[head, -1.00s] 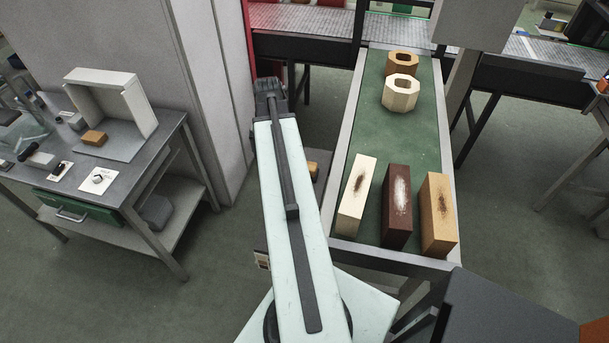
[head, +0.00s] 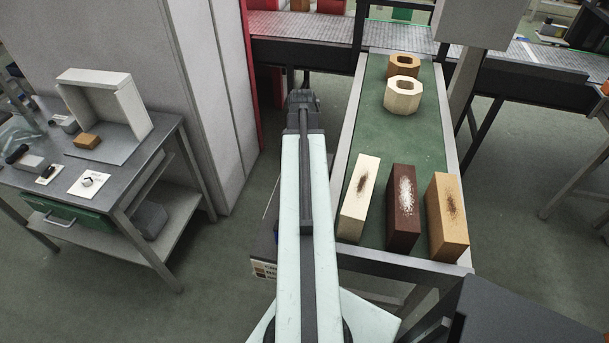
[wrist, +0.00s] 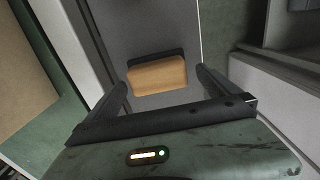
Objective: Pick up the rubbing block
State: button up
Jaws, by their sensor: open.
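A small block, which looks like the rubbing block, shows in the wrist view (wrist: 157,76). It has a tan wooden face and a dark strip along its far edge, and lies on a grey surface. My gripper (wrist: 160,84) is open, with one dark finger on each side of the block's near part. The fingers look apart from it, and I cannot tell how far above it they are. In the head view my arm's end (head: 303,102) points away from me, left of the green conveyor, and the block is hidden by my arm.
Cream (head: 358,200), dark brown (head: 403,212) and tan (head: 447,215) bricks stand at the near end of the green conveyor (head: 395,145). Two hollow eight-sided blocks (head: 403,95) stand farther along. A grey workbench (head: 150,145) holds a tan block (head: 87,141) at left.

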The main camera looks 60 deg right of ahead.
notch_tip(320, 180, down, 3)
jog(key=shift+r+b, duration=0.1)
jog(key=shift+b, duration=0.65)
jog(key=shift+r, duration=0.15)
jog(key=c, duration=1.6)
notch_tip(320, 180, up, 10)
jog(key=p, duration=1)
jog(key=shift+r+p, duration=0.15)
jog(key=shift+p, duration=0.2)
